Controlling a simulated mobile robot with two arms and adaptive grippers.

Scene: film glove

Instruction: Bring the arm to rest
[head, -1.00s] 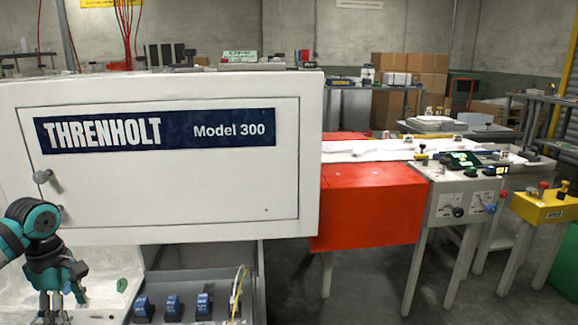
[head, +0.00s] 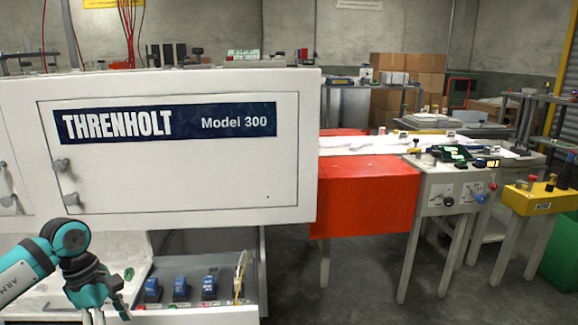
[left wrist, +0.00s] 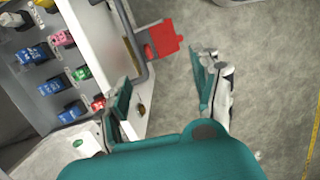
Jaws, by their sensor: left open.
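My left arm comes in at the lower left of the head view, with its teal and black left gripper (head: 95,312) low in front of the white machine (head: 290,190). In the left wrist view the two fingers of this gripper (left wrist: 165,105) stand wide apart with nothing between them. Grey floor and the edge of a white panel show beyond the fingers. The fingertips are partly cut off by the bottom of the head view. My right gripper is in neither view.
An open bay under the machine holds several blue blocks (head: 180,288), also seen in the left wrist view (left wrist: 32,53). A red piece (left wrist: 165,40) juts out near the fingers. A red-orange panel (head: 365,195) and control stand (head: 450,195) are at right. Floor (head: 350,285) is clear.

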